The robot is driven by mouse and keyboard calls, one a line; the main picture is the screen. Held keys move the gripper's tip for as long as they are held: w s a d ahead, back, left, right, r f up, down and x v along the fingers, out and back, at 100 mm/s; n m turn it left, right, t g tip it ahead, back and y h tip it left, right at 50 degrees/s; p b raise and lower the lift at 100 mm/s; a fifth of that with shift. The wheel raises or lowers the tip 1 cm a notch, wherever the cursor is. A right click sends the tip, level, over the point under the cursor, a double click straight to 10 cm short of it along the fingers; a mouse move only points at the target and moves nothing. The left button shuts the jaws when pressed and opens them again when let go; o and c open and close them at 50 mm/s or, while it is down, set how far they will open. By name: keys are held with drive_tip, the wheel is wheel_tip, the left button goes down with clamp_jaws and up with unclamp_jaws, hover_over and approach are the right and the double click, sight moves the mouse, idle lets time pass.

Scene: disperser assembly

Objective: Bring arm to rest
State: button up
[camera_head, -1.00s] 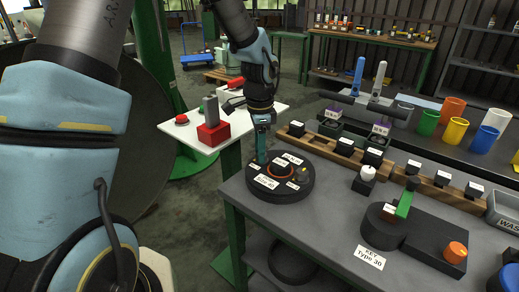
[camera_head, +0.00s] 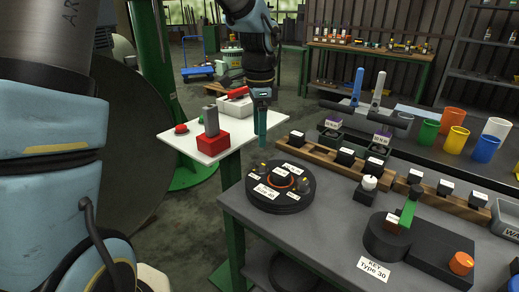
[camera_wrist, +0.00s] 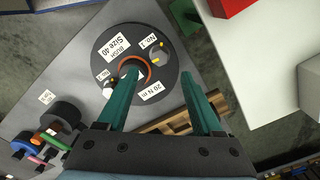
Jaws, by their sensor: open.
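My gripper (camera_head: 261,118) hangs fingers down above the far left part of the grey workbench, clear of the things on it. In the wrist view its two teal fingers (camera_wrist: 160,105) stand apart with nothing between them. Below it sits a round black fixture (camera_head: 280,190) with white labels, an orange ring and small knobs. The fixture also shows beyond the fingers in the wrist view (camera_wrist: 110,50), where one label reads "Size 40". The gripper does not touch it.
A white table (camera_head: 185,148) with a red block (camera_head: 210,146) stands at the left. Wooden racks (camera_head: 320,157) with labelled black parts line the bench. A black key fixture (camera_head: 410,248) with a green handle is at the right. Coloured cups (camera_head: 457,140) stand behind.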

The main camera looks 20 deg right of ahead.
wheel_tip(320, 180, up, 2)
drive_tip(key=shift+r, duration=0.1)
idle(0.4)
drive_tip(key=s+a+f+n, duration=0.2)
drive_tip(key=a+n, duration=0.7)
drive_tip(key=a, duration=0.6)
drive_tip(key=s+a+f+n+t, duration=0.1)
drive_tip(key=s+a+f+n, duration=0.1)
drive_tip(key=a+n, duration=0.8)
drive_tip(key=a+f, duration=0.1)
drive_tip(key=a, duration=0.4)
drive_tip(key=shift+s+a+f+t, duration=0.2)
drive_tip(key=shift+s+a+t, duration=0.1)
